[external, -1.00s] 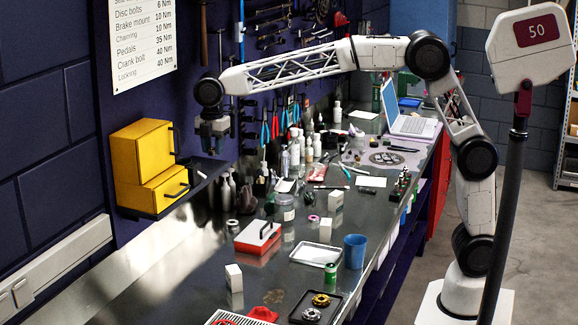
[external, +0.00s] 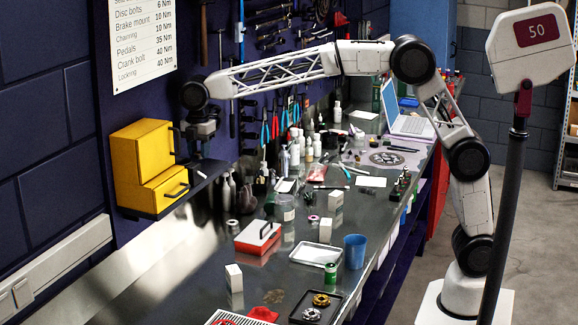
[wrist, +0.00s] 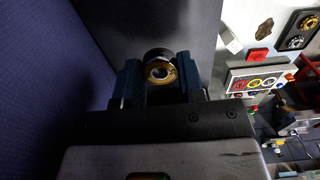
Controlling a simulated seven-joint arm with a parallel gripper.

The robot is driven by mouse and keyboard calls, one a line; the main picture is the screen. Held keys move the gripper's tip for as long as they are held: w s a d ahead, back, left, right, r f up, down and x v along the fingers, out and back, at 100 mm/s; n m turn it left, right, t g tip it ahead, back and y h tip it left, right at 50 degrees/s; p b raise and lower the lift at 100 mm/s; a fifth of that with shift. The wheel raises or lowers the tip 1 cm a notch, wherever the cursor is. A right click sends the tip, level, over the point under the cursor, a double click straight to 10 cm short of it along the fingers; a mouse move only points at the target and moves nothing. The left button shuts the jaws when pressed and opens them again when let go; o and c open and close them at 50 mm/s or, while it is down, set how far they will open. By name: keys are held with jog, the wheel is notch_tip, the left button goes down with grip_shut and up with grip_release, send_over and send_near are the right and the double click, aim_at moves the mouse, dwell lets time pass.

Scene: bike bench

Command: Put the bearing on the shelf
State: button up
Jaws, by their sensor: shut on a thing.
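The bearing (wrist: 160,73), a small ring with a gold-coloured rim, sits between the two blue fingers of my gripper (wrist: 159,80) in the wrist view. My gripper is shut on it. In the external view my gripper (external: 194,152) points down at the right side of the yellow drawer boxes, over the dark wall shelf (external: 207,172). The bearing is too small and dark to make out there. I cannot tell whether it touches the shelf or hangs just above it.
Bottles (external: 229,190) stand on the bench below. A red case (external: 257,238), a white tray (external: 315,255) and a blue cup (external: 355,250) lie farther right.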

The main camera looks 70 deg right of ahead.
jog(key=shift+f, duration=1.4)
jog(key=shift+f, duration=0.15)
jog(key=o, duration=0.9)
notch_tip(320, 180, up, 12)
jog(key=shift+r, duration=0.15)
